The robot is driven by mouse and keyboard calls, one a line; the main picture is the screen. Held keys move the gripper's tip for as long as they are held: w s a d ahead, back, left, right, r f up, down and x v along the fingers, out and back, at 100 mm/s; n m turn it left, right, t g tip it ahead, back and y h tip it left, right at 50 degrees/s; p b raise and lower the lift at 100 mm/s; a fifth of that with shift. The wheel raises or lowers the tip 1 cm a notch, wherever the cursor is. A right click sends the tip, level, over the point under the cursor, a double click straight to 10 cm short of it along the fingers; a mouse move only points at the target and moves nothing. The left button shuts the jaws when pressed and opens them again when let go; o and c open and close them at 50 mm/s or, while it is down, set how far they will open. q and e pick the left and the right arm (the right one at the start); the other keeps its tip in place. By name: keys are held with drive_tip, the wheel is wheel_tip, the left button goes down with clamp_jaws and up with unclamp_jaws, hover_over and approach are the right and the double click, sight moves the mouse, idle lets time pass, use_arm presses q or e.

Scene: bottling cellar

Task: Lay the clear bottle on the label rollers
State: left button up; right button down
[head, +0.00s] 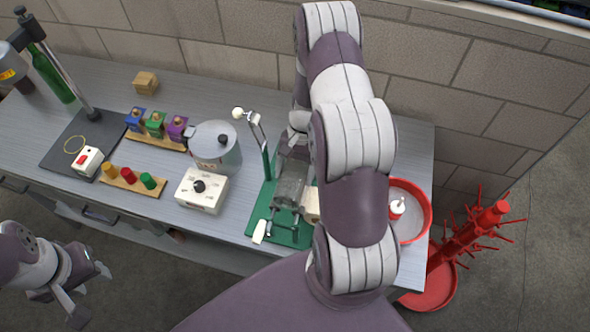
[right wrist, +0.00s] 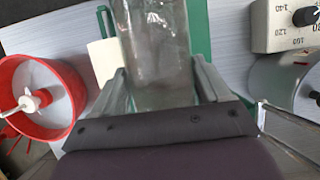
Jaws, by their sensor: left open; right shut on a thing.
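The clear bottle (head: 292,180) lies on its side over the green base of the label roller device (head: 257,212), near the right end of the bench. My right gripper (head: 288,203) is shut on it. In the right wrist view the clear bottle (right wrist: 155,55) sits between the two grey fingers of my right gripper (right wrist: 160,85), with the green base (right wrist: 201,22) beneath. The rollers are mostly hidden by the bottle and my arm, so I cannot tell whether the bottle touches them. My left gripper (head: 90,294) is open and empty, off the bench's front edge.
A red bowl with a white pump (head: 427,218) stands right of the device; a red bottle tree (head: 470,235) stands beyond the bench. A metal pot (head: 215,147) and a white dial box (head: 202,190) stand left. A green bottle (head: 50,75) is at far left.

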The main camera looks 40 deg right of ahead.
drive_tip(key=shift+f, duration=0.25)
idle(0.6)
unclamp_jaws()
drive_tip(key=shift+s, duration=0.1)
